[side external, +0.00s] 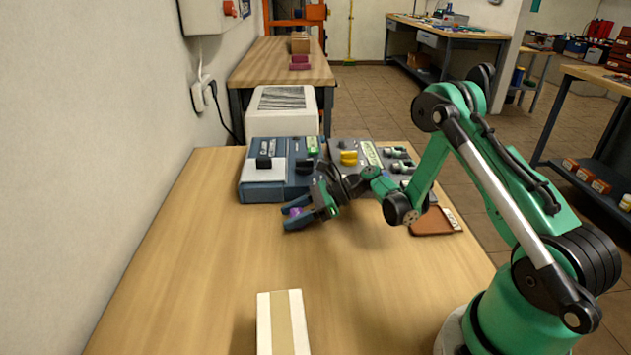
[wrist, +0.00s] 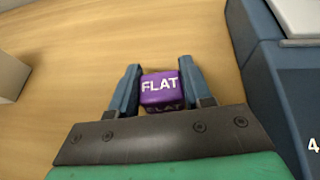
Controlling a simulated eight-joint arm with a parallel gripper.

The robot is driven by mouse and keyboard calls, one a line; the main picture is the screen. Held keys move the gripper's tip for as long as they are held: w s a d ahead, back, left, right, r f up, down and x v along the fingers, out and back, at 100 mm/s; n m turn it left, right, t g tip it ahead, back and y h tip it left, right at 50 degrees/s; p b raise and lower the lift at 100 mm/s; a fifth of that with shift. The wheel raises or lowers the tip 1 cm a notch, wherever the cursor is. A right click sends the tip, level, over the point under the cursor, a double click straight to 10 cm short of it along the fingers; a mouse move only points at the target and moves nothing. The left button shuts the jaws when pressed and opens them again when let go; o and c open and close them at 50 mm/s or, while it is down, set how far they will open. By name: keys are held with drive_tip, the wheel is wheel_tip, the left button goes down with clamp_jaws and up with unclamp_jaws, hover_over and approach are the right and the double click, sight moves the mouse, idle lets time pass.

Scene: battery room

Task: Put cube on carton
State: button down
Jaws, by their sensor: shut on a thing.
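A small purple cube (wrist: 160,88) with the white word FLAT sits between the two blue fingers of my gripper (wrist: 159,85) in the wrist view. In the side view my gripper (side external: 298,213) is shut on the purple cube (side external: 294,212), low near the far part of the wooden table. I cannot tell whether the cube touches the table. The white carton (side external: 283,324) with a tan strip stands at the near edge of the side view, well apart from the gripper. A pale box at the left edge of the wrist view (wrist: 8,76) looks like this carton.
A blue-grey panel unit (side external: 262,190) with switches stands just behind my gripper; its blue side (wrist: 262,75) is close on the right in the wrist view. A brown tray (side external: 432,222) lies right of it. The tabletop (side external: 215,270) between gripper and carton is clear.

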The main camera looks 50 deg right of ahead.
drive_tip(key=shift+f, duration=0.1)
drive_tip(key=shift+c, duration=1.9)
unclamp_jaws()
